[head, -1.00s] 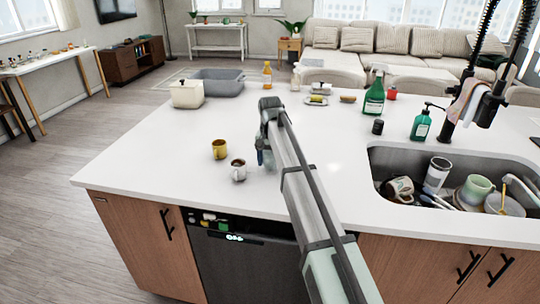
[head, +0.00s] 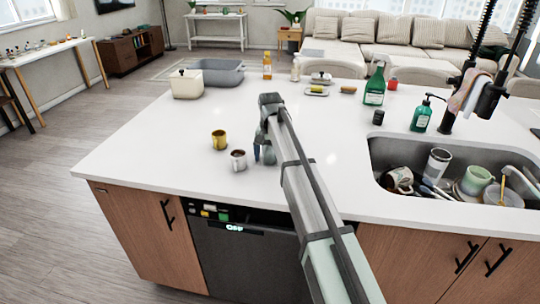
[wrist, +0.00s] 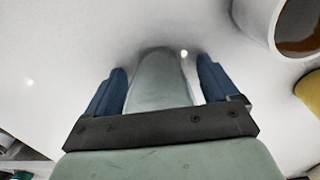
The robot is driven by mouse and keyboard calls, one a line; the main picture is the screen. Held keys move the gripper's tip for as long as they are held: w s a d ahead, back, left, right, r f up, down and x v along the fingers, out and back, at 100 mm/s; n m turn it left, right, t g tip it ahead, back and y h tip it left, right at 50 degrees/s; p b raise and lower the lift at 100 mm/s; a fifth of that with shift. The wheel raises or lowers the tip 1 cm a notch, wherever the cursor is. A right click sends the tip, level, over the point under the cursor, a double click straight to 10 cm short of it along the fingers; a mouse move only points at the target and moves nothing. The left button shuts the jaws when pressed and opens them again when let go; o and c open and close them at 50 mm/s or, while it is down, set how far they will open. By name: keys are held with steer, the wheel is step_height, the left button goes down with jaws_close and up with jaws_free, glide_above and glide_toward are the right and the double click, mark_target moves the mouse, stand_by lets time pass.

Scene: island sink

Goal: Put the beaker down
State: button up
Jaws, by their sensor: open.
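A silver-grey cup (head: 238,160) with dark brown contents stands upright on the white counter; it seems to be the beaker. It also shows at the upper right of the wrist view (wrist: 262,22). A yellow cup (head: 219,140) stands just behind it to the left, and its edge shows in the wrist view (wrist: 310,92). My gripper (head: 264,155) is low over the counter, just right of the silver-grey cup and apart from it. In the wrist view its two blue fingers (wrist: 158,82) are spread, with no cup between them. The fingertips are partly hidden in the head view.
The sink (head: 378,148) at the right holds several dishes. A cream pot (head: 187,86), a grey tub (head: 222,65) and bottles stand farther back. The counter left of the cups is clear. The counter's front edge is close by.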

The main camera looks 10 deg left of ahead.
steer(key=shift+o, duration=0.3)
step_height(320, 180, up, 12)
steer(key=shift+r, duration=0.2)
stand_by(0.6)
